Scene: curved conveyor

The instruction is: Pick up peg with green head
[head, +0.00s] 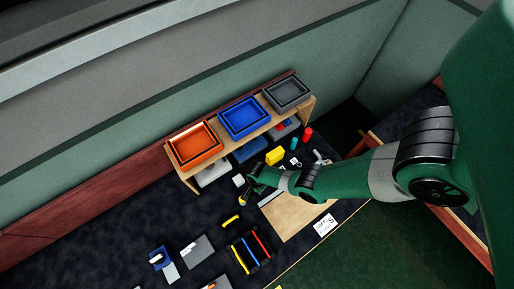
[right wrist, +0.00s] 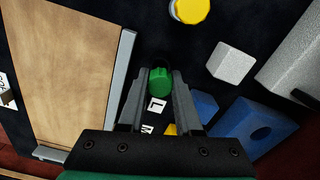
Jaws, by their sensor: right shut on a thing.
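The peg's green head (right wrist: 160,82) shows between the two fingers of my right gripper (right wrist: 160,90) in the right wrist view. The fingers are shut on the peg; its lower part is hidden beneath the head. In the head view my right gripper (head: 248,182) is above the dark table, left of the wooden board, and the peg is too small to make out there. My left gripper is not in view.
Near the right gripper are a wooden board (right wrist: 65,70), a white cube (right wrist: 231,62), a yellow round piece (right wrist: 190,10) and a blue block with a hole (right wrist: 255,130). A shelf holds orange (head: 195,146), blue (head: 244,117) and grey (head: 288,93) trays.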

